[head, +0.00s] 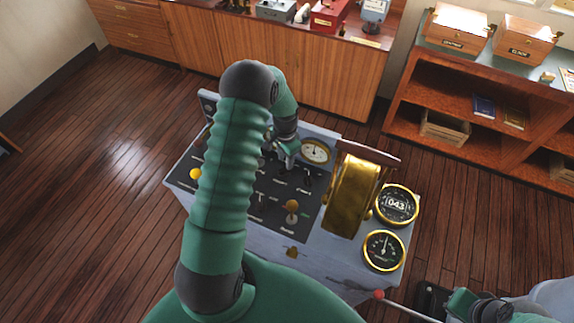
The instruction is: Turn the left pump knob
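My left arm arches over the grey control console (310,245), and its gripper (287,153) points down at the upper middle of the dark panel. The fingers are small and partly hidden, so I cannot tell whether they are open or touch a knob. Small dark knobs and switches, including one (308,178) right of the gripper, sit on the panel. I cannot tell which is the left pump knob; my arm covers much of the panel's left half. My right gripper (436,301) is at the bottom right, away from the panel; its fingers are unclear.
A yellow knob (195,174) and an orange-brown knob (292,206) stand on the panel. A brass wheel housing (352,195) and round gauges (397,204) are on the right. A red-tipped rod (379,295) lies near my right gripper. Wooden cabinets (270,70) stand behind.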

